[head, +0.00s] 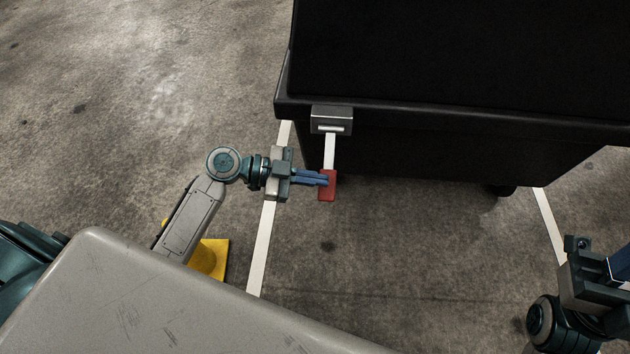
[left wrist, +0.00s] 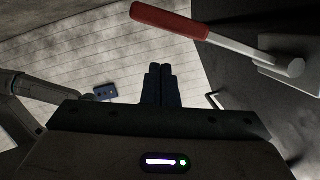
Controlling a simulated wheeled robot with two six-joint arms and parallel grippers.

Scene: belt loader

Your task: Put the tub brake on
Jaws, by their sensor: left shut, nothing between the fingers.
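The black tub (head: 450,140) stands at the upper right of the head view. A grey bracket (head: 331,118) on its near edge carries the brake lever, a white bar (head: 329,152) with a red handle (head: 327,190). In the left wrist view the red handle (left wrist: 170,20) lies beyond my fingertips, and the white bar runs right to its pivot (left wrist: 292,68). My left gripper (head: 326,179) is shut and empty, its tips at the handle's left edge; I cannot tell whether they touch. My right gripper (head: 618,265) is cut off at the right edge.
White lines (head: 262,245) mark the concrete floor. A yellow object (head: 212,260) stands on the floor, partly behind my left arm. A wheel (head: 502,190) shows under the tub. The floor between my two arms is clear.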

